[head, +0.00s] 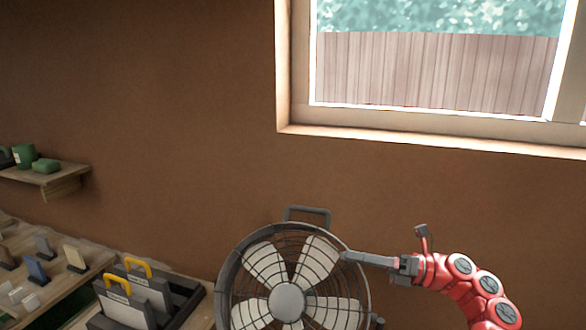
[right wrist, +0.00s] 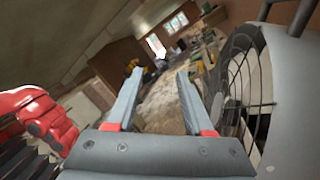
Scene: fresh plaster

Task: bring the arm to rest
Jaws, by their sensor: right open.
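My right arm (head: 470,283) is red with grey joints and comes in from the lower right in the head view. Its gripper (head: 345,257) points left, its fingers at the upper right rim of a round grey fan (head: 222,292). I cannot tell from the head view whether they touch the fan. In the right wrist view the gripper (right wrist: 158,88) is open, its two grey fingers apart with nothing between them. The fan (right wrist: 292,95) stands close on the right side of that view. My left gripper is not in view.
A brown plaster wall (head: 150,110) and a window (head: 440,75) are behind. At the left are a shelf (head: 75,172) with green items, a bench with small blocks (head: 37,272), and a grey tray (head: 185,300) with yellow-handled holders (head: 138,266). The wall space above the fan is clear.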

